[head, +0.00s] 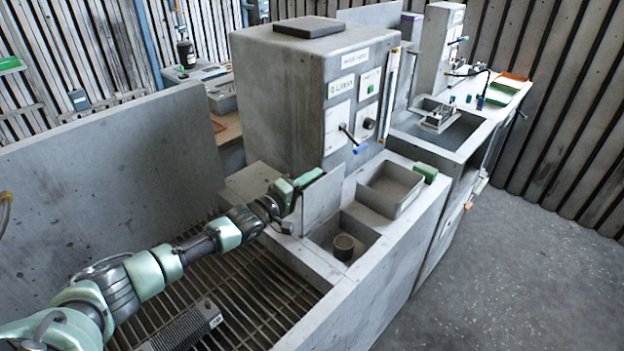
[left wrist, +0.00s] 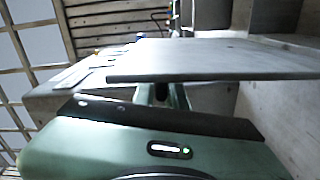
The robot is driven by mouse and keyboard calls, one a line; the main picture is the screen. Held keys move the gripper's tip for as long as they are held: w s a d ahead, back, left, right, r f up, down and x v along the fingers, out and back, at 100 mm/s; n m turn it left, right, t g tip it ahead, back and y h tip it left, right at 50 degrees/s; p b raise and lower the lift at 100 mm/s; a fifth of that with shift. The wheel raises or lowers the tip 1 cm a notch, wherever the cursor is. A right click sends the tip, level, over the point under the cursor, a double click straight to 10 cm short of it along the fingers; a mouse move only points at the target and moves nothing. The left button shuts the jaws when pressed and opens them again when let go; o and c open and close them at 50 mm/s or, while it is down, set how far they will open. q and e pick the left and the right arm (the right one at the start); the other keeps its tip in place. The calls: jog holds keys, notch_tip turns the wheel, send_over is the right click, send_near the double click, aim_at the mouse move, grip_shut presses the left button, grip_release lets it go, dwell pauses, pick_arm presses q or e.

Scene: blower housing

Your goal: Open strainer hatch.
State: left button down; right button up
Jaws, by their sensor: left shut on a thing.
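The strainer hatch (head: 322,203) is a flat grey panel standing steeply raised at the left side of an open square recess in the concrete unit. A short round strainer (head: 343,247) shows in the recess. My left gripper (head: 311,178) is at the upper left edge of the hatch, shut on it. In the left wrist view the hatch (left wrist: 220,59) is seen nearly edge-on just beyond the gripper (left wrist: 160,92); the fingertips are mostly hidden there. My right gripper is not in view.
A tall grey cabinet (head: 300,95) with a blue-tipped lever stands behind the hatch. An empty square basin (head: 390,190) and a green block (head: 426,172) lie to its right. A slatted grate (head: 250,290) lies below my left arm. The floor (head: 520,260) at right is clear.

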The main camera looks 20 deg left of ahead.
pick_arm(q)
jog(key=shift+s+f, duration=0.1)
jog(key=shift+f, duration=0.15)
jog(key=c, duration=1.5)
grip_release()
jog(key=shift+r, duration=0.1)
jog(key=shift+b+v, duration=0.55)
jog(key=shift+v, duration=3.35)
